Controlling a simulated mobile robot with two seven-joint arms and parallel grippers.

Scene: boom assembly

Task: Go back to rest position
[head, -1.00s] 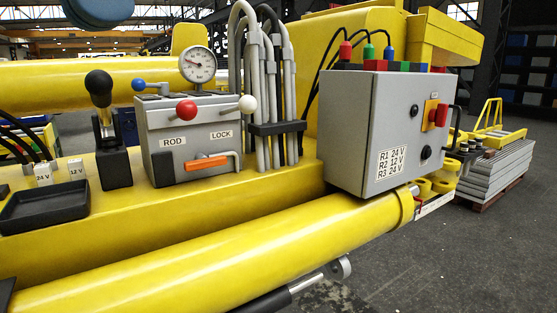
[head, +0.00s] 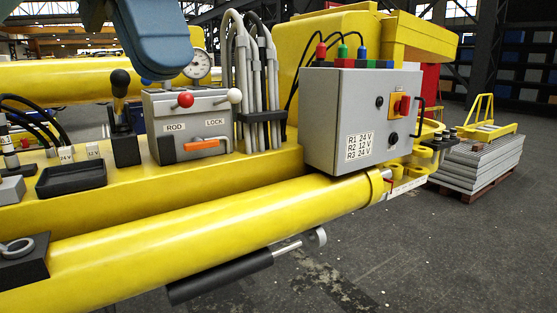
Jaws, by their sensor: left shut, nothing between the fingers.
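My left arm comes in at the top left as a blue, rounded shape, with my left gripper (head: 164,68) at its lower end, shut and empty. It hangs in front of the pressure gauge (head: 197,64) and above the grey valve box (head: 165,149) marked ROD and LOCK, and looks apart from both. It hides part of the gauge and of the blue-knobbed lever. My fingertips are hard to make out. My right gripper is not in view.
A grey control box (head: 328,107) with a red knob stands right of the upright hoses (head: 243,80). A black tray (head: 70,180) lies at left. A yellow boom tube (head: 220,232) crosses the front. Stacked plates (head: 478,165) stand at right; the floor between is clear.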

